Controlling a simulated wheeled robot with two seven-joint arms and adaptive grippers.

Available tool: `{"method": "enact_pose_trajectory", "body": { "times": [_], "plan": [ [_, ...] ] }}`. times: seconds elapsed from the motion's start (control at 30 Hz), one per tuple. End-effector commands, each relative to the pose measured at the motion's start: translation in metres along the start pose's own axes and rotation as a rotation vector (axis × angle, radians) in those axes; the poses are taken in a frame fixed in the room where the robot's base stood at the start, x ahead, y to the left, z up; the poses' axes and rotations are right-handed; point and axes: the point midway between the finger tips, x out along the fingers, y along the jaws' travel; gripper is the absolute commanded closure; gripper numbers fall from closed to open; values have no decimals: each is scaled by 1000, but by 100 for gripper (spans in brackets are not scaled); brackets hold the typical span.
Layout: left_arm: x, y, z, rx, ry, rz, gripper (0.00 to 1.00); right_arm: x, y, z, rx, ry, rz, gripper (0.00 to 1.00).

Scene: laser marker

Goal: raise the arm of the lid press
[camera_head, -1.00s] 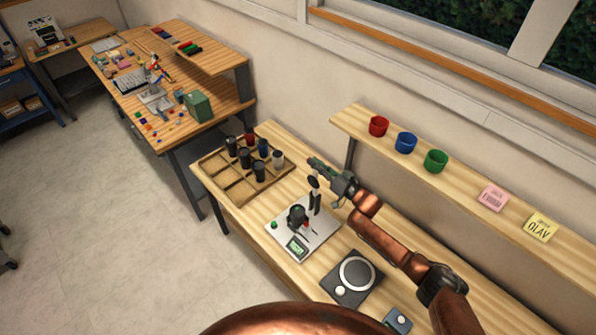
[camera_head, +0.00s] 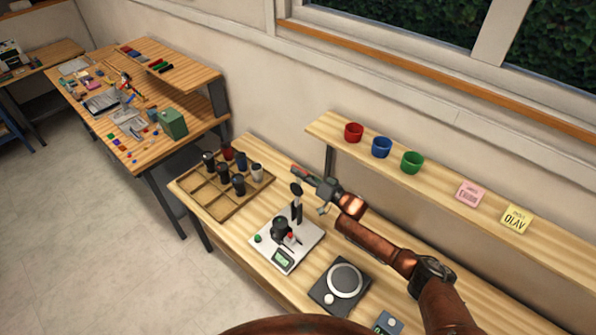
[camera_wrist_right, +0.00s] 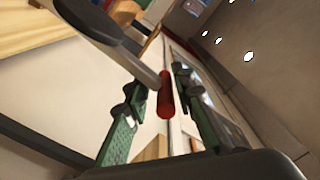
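The lid press stands on the near bench with a pale base plate (camera_head: 300,250). Its dark arm (camera_head: 297,212) stands upright, with a round dark pad (camera_head: 296,189) near the top. A red handle (camera_head: 299,169) shows at the upper end, beside my right gripper (camera_head: 314,179). In the right wrist view, the red handle (camera_wrist_right: 166,97) lies between the green fingers of the right gripper (camera_wrist_right: 160,110). Gaps show on both sides, so the gripper looks open around it. The grey press arm (camera_wrist_right: 125,60) runs in from the upper left. My left gripper is out of view.
A divided wooden tray (camera_head: 207,196) with several dark cups is left of the press. A scale (camera_head: 325,294) stands to its right. A wall shelf (camera_head: 440,186) holds red, blue and green cups and two notes. A cluttered table (camera_head: 165,148) is at the back left.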

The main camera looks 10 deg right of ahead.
Motion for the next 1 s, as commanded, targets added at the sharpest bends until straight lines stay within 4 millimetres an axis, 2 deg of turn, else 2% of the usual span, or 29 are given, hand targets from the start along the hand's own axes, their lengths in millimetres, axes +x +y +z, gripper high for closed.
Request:
{"method": "enact_pose_trajectory", "body": {
  "times": [0.33, 0.47, 0.57, 0.8, 1.0],
  "plan": [
    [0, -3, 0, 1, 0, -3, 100, 2, -5, -4, -4, 5, -11, 70],
    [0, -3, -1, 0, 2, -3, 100, -6, -5, -5, -4, 6, -11, 70],
    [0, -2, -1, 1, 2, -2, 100, -21, -4, -4, -4, 5, -10, 70],
    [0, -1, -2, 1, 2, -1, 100, -72, -3, -3, -4, 4, -7, 70],
    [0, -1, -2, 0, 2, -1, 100, -105, -2, -3, -3, 3, -6, 70]
  ]
}}
